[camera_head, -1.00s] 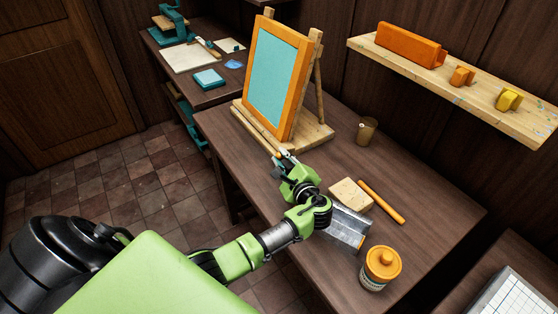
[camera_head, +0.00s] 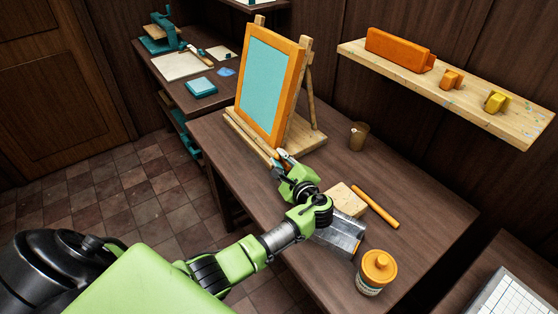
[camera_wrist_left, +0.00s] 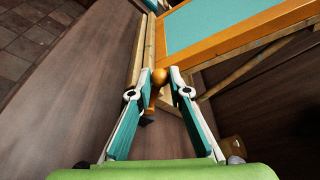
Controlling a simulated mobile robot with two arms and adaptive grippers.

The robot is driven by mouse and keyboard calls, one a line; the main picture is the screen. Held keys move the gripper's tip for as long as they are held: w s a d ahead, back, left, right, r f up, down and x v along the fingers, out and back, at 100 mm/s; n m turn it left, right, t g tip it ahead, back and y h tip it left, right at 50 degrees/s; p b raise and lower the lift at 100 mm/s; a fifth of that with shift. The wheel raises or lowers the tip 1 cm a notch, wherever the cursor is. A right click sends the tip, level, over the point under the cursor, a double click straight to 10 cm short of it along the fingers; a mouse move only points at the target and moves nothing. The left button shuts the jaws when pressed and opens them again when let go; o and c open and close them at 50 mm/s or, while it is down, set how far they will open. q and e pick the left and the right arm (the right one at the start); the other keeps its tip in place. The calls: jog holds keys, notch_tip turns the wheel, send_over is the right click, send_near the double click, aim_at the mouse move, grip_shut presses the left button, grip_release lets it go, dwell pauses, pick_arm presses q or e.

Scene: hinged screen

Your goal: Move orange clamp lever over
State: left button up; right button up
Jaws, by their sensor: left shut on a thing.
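The hinged screen is an orange frame (camera_head: 297,75) with a teal panel (camera_head: 268,85), standing tilted on a wooden base (camera_head: 310,135). In the left wrist view the frame (camera_wrist_left: 235,40) crosses the upper right. The orange clamp lever with its round knob (camera_wrist_left: 160,76) shows between my left fingertips, beside the frame's lower corner. My left gripper (camera_wrist_left: 160,80) is shut on the lever, its teal and white fingers on either side. In the head view my left gripper (camera_head: 281,157) is at the front of the base, and its fingers hide the lever. My right gripper is not in view.
On the table are a brown cup (camera_head: 358,136), a wooden block (camera_head: 347,198), an orange stick (camera_head: 376,206), a metal block (camera_head: 342,236) and an orange-lidded jar (camera_head: 376,272). A wall shelf (camera_head: 450,95) holds orange and yellow pieces.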

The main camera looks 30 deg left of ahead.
pick_arm(q)
jog(key=shift+w, duration=0.1)
jog(key=shift+o, duration=0.2)
jog(key=shift+w+d+r+b, duration=0.3)
jog(key=shift+w+r, duration=0.05)
jog(key=shift+w, duration=0.15)
jog(key=shift+w+r, duration=0.15)
jog(key=shift+w, duration=0.05)
jog(key=o, duration=0.9)
jog(key=shift+d, duration=0.1)
jog(key=shift+w, duration=0.15)
